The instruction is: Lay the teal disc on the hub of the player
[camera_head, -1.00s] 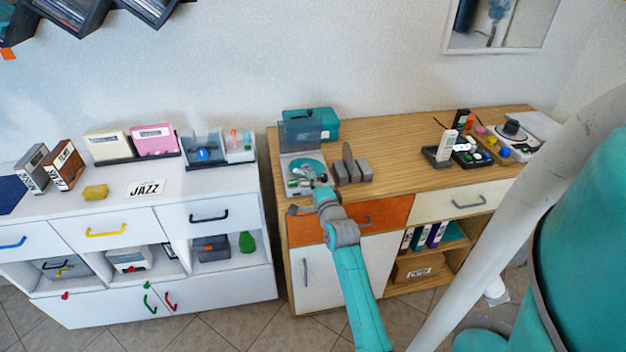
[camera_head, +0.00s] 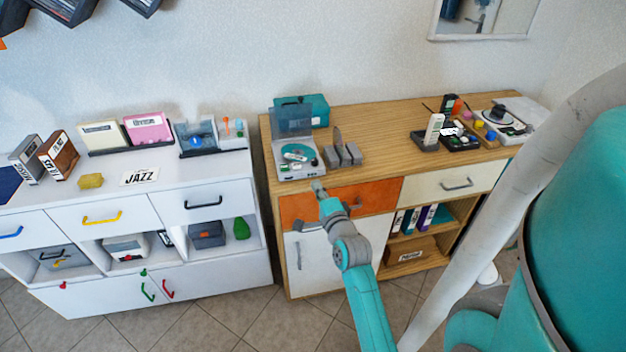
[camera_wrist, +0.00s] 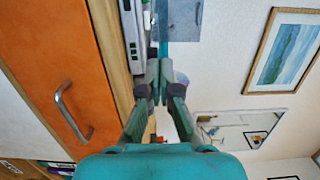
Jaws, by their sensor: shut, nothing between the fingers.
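The player (camera_head: 300,172) is a grey box with its lid (camera_head: 292,120) raised, near the left end of the wooden cabinet. The teal disc (camera_head: 298,153) lies flat in the player, over the hub area; the hub itself is too small to make out. My gripper (camera_head: 318,186) is in front of the player, near the cabinet's front edge, apart from the disc. In the wrist view my gripper (camera_wrist: 160,84) has its fingers together with nothing between them. The side of the player (camera_wrist: 133,35) shows just beyond the fingertips there.
A grey rack (camera_head: 342,156) stands right of the player, and a teal box (camera_head: 314,108) stands behind it. A remote stand (camera_head: 426,140) and small items are further right. The wooden top (camera_head: 388,130) between them is clear. An orange drawer (camera_head: 375,193) is below.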

